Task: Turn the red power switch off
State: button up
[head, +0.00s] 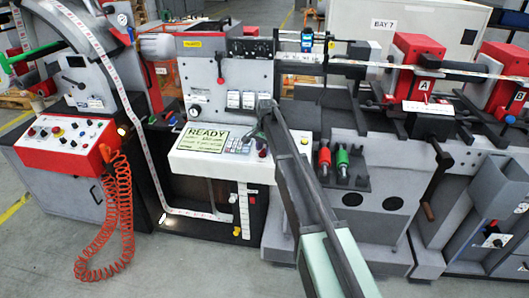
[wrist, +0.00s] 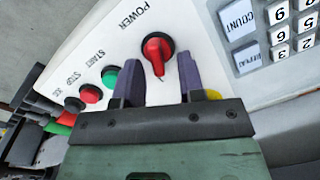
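The red power switch (wrist: 158,50) is a rotary knob on a dark round base, on a white panel (wrist: 195,20) under the printed word POWER. Its red handle runs roughly up and down in the wrist view, tilted slightly. My gripper (wrist: 158,62) is open, with one dark finger on each side of the lower part of the knob. I cannot tell whether either finger touches it; a gap shows on both sides.
Green (wrist: 109,76), red (wrist: 91,93) and black buttons lie left of the switch. A yellow part is partly hidden by the right finger. COUNT (wrist: 238,19) and REPEAT keys and a number keypad lie to the right. The console's READY screen (head: 205,138) is lit.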

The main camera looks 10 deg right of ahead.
grip_shut()
jog(key=shift+n, duration=0.4)
jog(key=n, duration=0.4)
jog(key=shift+w+a+h, duration=0.25)
jog(key=shift+h, duration=0.15)
jog(key=n, duration=0.5)
jog(key=shift+a+g+h, duration=0.3)
grip_release()
